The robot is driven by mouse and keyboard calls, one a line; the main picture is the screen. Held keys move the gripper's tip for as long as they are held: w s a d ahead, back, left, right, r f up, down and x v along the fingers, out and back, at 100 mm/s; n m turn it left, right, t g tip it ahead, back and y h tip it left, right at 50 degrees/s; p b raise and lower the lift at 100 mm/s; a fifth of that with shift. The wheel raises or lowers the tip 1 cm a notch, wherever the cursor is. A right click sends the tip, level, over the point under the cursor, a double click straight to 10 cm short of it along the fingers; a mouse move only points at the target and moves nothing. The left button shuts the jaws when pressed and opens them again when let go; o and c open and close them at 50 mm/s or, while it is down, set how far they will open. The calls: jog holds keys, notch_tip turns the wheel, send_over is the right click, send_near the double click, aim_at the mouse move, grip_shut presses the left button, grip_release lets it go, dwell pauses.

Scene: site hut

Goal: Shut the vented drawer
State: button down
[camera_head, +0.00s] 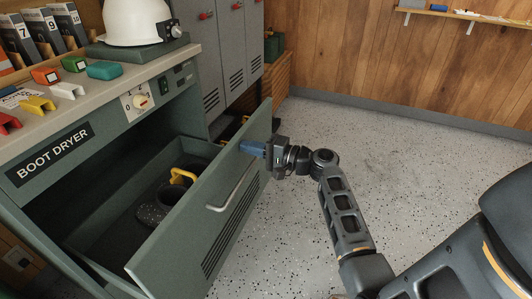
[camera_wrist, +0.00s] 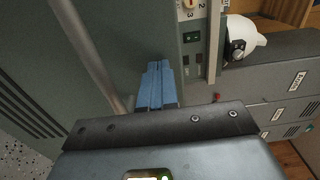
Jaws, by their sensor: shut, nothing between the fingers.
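The vented drawer (camera_head: 215,225) of the boot dryer (camera_head: 40,180) is pulled well open in the head view. Its green front has slots low down and a bar handle (camera_head: 236,192). Inside lies a dark boot-like item with a yellow loop (camera_head: 182,175). My gripper (camera_head: 250,148) is shut and empty, its blue fingers at the outer face of the drawer front near the upper far corner. In the wrist view the fingers (camera_wrist: 157,85) point at the green front, beside the handle (camera_wrist: 90,50). I cannot tell whether they touch it.
A white helmet (camera_head: 137,22) and several coloured clips (camera_head: 68,90) sit on the dryer's top. Grey lockers (camera_head: 222,50) stand behind, beside the drawer's far side. The speckled floor (camera_head: 370,150) to the right is clear.

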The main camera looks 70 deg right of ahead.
jog(key=w+a+b, duration=0.1)
jog(key=w+b, duration=1)
jog(key=w, duration=1.9)
jog(key=shift+r, duration=0.25)
